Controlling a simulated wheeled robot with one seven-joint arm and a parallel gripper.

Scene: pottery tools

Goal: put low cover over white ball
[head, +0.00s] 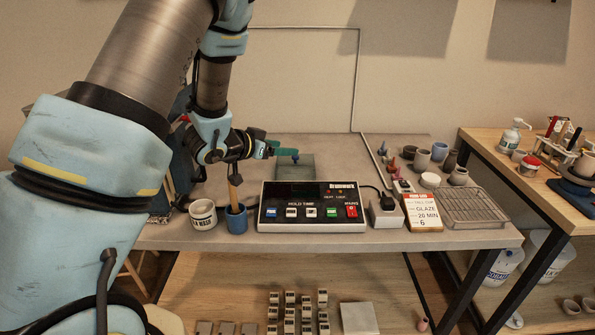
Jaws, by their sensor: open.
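My gripper (290,153) has teal fingers and reaches in from the left at the height of the knob. It is open, with its fingertips close to the knob; I cannot tell whether they touch it. I cannot make out a white ball for certain. Part of the tabletop behind the control box is hidden.
The control box (312,206) stands in front of the cover. A white mug (203,215) and blue cup (237,220) are at left. A white adapter (386,211), glaze card (422,212), wire rack (474,207) and small pots (439,152) crowd the right.

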